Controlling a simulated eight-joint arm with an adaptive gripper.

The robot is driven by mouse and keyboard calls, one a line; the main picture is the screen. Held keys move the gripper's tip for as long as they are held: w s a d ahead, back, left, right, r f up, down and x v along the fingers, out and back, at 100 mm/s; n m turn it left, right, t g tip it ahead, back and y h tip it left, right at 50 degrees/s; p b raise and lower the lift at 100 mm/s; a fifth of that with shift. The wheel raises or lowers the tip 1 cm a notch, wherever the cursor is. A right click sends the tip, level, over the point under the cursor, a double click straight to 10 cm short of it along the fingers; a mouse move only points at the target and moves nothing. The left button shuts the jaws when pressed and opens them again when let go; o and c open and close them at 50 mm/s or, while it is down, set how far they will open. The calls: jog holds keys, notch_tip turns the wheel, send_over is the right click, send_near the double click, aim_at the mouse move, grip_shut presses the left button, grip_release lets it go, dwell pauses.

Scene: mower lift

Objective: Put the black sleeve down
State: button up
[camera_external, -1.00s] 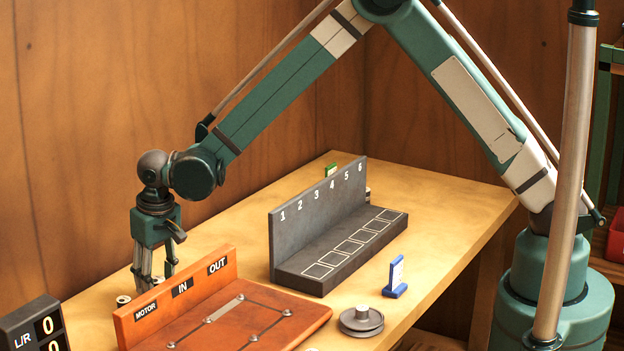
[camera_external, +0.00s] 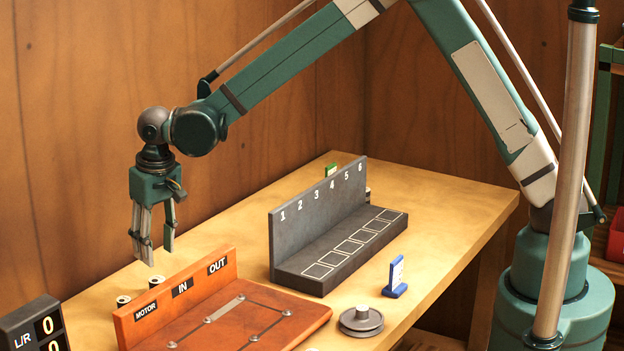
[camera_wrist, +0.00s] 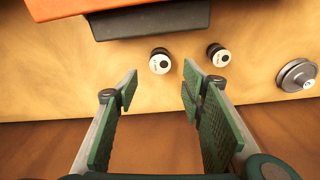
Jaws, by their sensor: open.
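Two small black cylinders with pale, marked tops stand upright on the wooden table behind the orange board. One cylinder (camera_external: 156,281) is nearer the fingers, and the other cylinder (camera_external: 123,301) is to its left. In the wrist view a left cylinder (camera_wrist: 160,62) and a right cylinder (camera_wrist: 218,55) stand apart beyond the fingertips. I cannot tell for sure which is the black sleeve. My gripper (camera_external: 156,256) is raised just above the nearer cylinder, fingers pointing down. In the wrist view my gripper (camera_wrist: 158,85) is open, with nothing between its pads.
The orange board (camera_external: 250,318) labelled MOTOR, IN, OUT stands in front of the cylinders. A dark numbered stand (camera_external: 330,262) is to the right, its squares empty. A grey pulley (camera_external: 361,321) and a blue stand (camera_external: 395,280) are front right. A score display (camera_external: 38,325) is front left.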

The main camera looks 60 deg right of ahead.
jog(key=shift+s+r, duration=0.15)
jog(key=shift+r, duration=0.95)
jog(key=shift+d+r, duration=0.1)
jog(key=s+d+r+t, duration=0.2)
jog(key=s+d+r, duration=1.4)
jog(key=d+r, duration=0.35)
jog(key=s+d+t, duration=0.1)
jog(key=s+d, duration=0.4)
jog(key=s, duration=0.3)
jog(key=s+d+f+n+t, duration=0.1)
jog(key=s+d, duration=0.4)
jog(key=s, duration=0.3)
jog(key=s+d+t, duration=0.1)
jog(key=s+d, duration=0.4)
jog(key=s, duration=0.4)
jog(key=shift+f+n+t, duration=0.25)
jog(key=shift+n+t, duration=0.05)
jog(key=shift+t, duration=0.1)
